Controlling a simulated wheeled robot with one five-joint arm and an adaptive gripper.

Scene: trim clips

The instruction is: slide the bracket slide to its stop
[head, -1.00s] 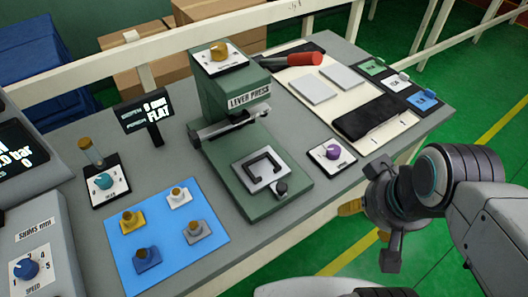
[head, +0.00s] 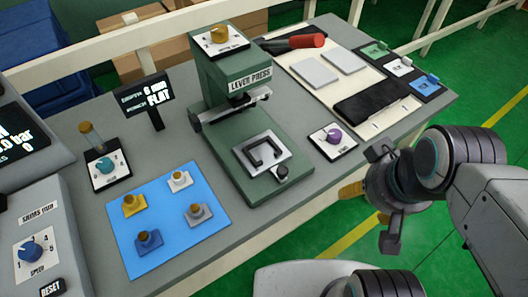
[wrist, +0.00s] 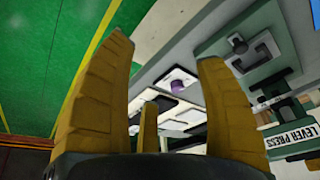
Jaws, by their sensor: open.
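The green lever press (head: 235,75) stands mid-table. On its base lies a light metal plate with a black U-shaped bracket (head: 265,152) and a dark round knob (head: 281,172) at its near corner. This looks like the bracket slide; its stop cannot be made out. My gripper (head: 352,190) is in front of the table's near edge, right of the plate and apart from it. In the wrist view my gripper (wrist: 165,50) shows its yellow fingers spread with nothing between them. The plate and bracket (wrist: 262,48) appear at upper right there.
A purple-knob panel (head: 333,140) sits between the press and my gripper. A blue mat (head: 165,212) with several knobbed clips lies left. A red-handled tool (head: 305,41), a black pad (head: 375,105) and colored cards lie behind right. A display (head: 150,100) stands left of the press.

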